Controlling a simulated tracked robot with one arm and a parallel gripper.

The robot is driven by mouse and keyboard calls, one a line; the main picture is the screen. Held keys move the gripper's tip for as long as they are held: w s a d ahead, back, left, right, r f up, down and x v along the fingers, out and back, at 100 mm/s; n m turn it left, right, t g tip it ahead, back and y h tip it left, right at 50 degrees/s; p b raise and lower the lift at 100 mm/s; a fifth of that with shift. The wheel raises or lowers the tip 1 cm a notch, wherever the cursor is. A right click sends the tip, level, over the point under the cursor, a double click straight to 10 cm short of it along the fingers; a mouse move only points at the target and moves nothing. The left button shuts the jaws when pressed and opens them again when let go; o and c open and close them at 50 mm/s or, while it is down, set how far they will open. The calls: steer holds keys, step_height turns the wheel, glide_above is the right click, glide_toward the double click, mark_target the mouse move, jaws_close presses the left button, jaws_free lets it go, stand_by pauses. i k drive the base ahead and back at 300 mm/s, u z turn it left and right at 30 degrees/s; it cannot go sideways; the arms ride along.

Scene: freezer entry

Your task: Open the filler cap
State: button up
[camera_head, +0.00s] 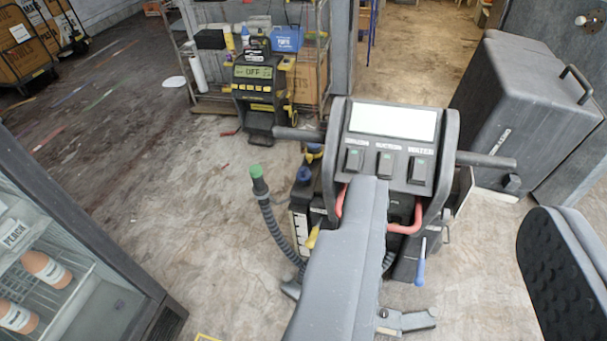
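A floor-cleaning machine (391,150) stands upright ahead, its console marked with words including SUCTION and WATER above three switches. No filler cap can be told for certain. A small round blue part (304,175) sits low on the machine's left side, partly hidden by the parts around it. A ribbed dark hose (271,222) with a green capped end (257,171) rises beside it. A long grey beam covers the machine's lower middle from the bottom of the picture and hides what lies behind it.
A glass-fronted cabinet (152,302) with bottles stands at the lower left. A padded black seat (565,280) is at the lower right, a grey case (526,110) at the right. A cleaner showing OFF (258,92) stands by a loaded shelf cart. Left floor is mostly clear.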

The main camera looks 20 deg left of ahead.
mark_target(304, 175)
steer(key=k, duration=1.25)
steer(key=u, duration=0.65)
steer(key=i, duration=1.15)
steer(key=u, duration=0.55)
steer(key=i, duration=1.55)
steer(key=z, duration=0.9)
steer(key=i, duration=0.9)
steer(key=z, duration=0.55)
steer(key=k, duration=0.6)
steer(key=z, duration=0.2)
steer(key=i, duration=0.5)
